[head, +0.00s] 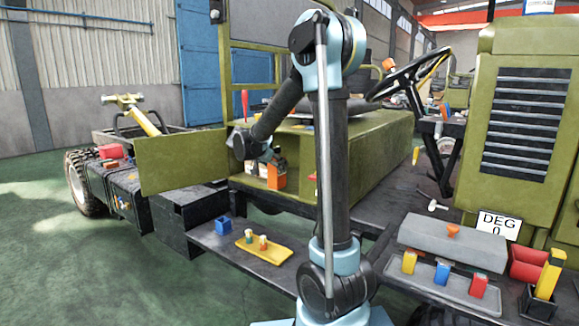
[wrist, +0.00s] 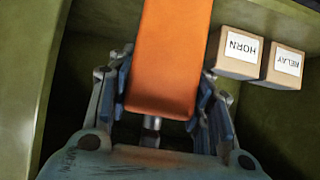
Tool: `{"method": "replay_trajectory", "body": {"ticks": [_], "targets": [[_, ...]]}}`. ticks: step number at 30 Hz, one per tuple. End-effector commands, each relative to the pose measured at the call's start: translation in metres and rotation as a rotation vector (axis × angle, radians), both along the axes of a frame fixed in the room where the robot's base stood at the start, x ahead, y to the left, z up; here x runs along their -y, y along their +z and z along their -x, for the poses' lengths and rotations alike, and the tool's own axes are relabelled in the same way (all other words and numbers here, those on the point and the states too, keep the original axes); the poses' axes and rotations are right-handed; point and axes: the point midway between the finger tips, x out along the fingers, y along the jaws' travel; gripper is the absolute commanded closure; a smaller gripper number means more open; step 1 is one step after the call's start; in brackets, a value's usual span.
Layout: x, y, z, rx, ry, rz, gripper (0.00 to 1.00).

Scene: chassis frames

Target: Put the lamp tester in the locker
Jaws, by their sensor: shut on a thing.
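The lamp tester, which I take to be the orange block (head: 277,177), is between the fingers of my gripper (head: 272,158). In the wrist view the orange block (wrist: 168,60) fills the middle, with a blue-grey finger on each side of it. My gripper (wrist: 165,95) is shut on it. The locker (head: 305,190) is the olive-green compartment with its door (head: 180,160) swung open to the left. The block is at the locker's opening, within its walls in the wrist view. Whether its underside touches the locker floor is hidden.
Inside the locker, a HORN box (wrist: 238,55) and a RELAY box (wrist: 283,66) stand to the right of the block in the wrist view. A yellow tray (head: 264,252) and a blue cup (head: 223,226) sit on the lower step. A grey tray (head: 445,284) holds coloured blocks.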

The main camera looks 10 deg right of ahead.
Motion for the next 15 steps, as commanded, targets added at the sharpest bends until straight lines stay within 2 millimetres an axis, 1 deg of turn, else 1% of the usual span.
{"method": "replay_trajectory", "body": {"ticks": [1,6,9,15], "targets": [[0.009,0.0,-0.009,0.001,-0.004,0.0,0.92],[0.032,0.0,-0.032,0.001,-0.002,-0.001,0.92],[0.04,0.0,-0.041,0.0,0.001,0.0,0.92],[0.048,0.0,-0.048,0.001,0.002,-0.001,0.92]]}}
